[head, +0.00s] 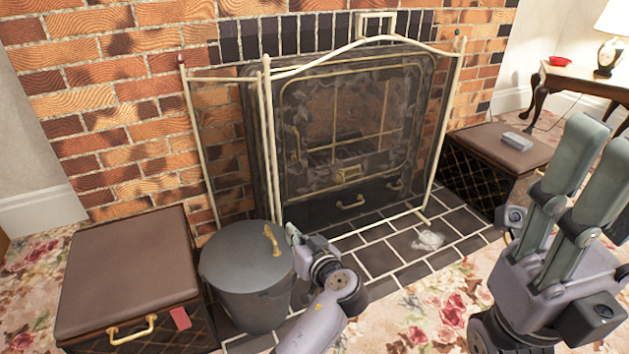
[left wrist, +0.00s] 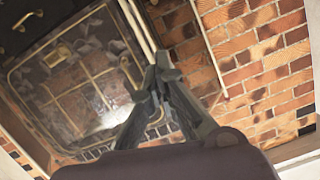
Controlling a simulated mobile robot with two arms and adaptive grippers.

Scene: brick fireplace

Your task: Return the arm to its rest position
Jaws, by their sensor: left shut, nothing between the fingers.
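My left gripper (head: 291,233) is beside the right edge of the grey lidded bucket (head: 240,308), with its arm coming up from the bottom. It is small in the head view. In the left wrist view its fingers (left wrist: 162,62) meet at the tips, shut with nothing between them, in front of the fireplace screen and brick wall. My right gripper (head: 603,125) is large and close at the right edge. Its fingers point up and stand apart with a gap between them, and I see nothing held there.
The fireplace screen (head: 265,165) stands ahead on dark tiles. A brown trunk (head: 125,260) is on the left, another (head: 480,185) on the right with a grey item (head: 517,142) on top. A side table (head: 582,80) holds a red dish (head: 560,61) and lamp (head: 612,20).

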